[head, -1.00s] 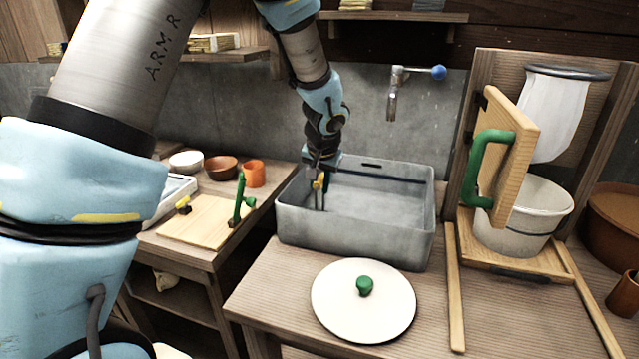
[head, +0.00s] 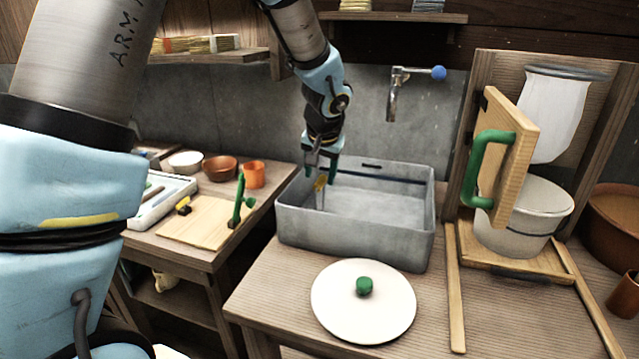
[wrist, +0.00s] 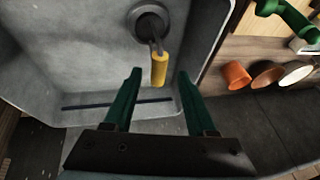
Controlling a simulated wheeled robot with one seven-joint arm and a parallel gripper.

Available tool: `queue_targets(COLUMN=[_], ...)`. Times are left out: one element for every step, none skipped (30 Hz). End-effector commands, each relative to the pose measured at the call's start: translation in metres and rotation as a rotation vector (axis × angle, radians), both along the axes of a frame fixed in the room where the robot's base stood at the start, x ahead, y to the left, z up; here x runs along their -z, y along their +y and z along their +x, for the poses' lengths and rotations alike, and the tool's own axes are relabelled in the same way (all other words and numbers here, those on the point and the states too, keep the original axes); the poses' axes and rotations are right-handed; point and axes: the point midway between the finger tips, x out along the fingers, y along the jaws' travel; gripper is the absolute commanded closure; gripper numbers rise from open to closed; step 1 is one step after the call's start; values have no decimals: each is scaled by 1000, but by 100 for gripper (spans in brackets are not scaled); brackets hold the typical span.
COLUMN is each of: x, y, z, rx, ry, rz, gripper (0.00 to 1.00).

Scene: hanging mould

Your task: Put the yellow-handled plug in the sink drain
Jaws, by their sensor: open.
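The plug's yellow handle (head: 320,183) stands up inside the grey sink (head: 350,240), near its left end. In the wrist view the yellow handle (wrist: 159,70) rises on a thin stem from the dark round drain (wrist: 150,22). The plug's lower end is at the drain opening; I cannot tell how deeply it is seated. My gripper (head: 321,170) is open above the handle, pointing down. In the wrist view its green fingers (wrist: 158,76) are spread wide, and the handle shows between and beyond them, apart from both.
A tap (head: 393,95) with a blue knob is on the wall behind the sink. A white lid (head: 340,310) with a green knob lies in front. Left are a cutting board (head: 195,228) and an orange cup (head: 254,174). A wooden frame with a bucket (head: 520,215) stands right.

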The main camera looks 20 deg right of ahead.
Motion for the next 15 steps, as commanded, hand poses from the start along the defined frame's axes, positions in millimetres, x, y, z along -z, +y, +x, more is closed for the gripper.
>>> queue_targets(x=[-11,-17,-25,-30,-36,-42,-47,-51,-56,-60,-63,-66,-68,-70,-71], y=[1,2,3,4,5,5,6,7,8,8,9,9,9,10,10], z=[-4,-7,-11,-13,-16,-19,-21,-23,-25,-27,-28,-29,-30,-31,-32], rx=[1,1,0,1,0,1,2,1,0,1,1,1,1,0,0], ry=[-3,-3,-3,-4,-3,-3,-2,-2,-1,-2,-2,-2,-2,-1,0], rz=[-4,-5,-4,-4,-4,-4,-3,-3,-3,-2,-2,-1,-1,-1,0], gripper=[43,43,43,43,43,43,43,43,43,43,43,43,43,43,43])
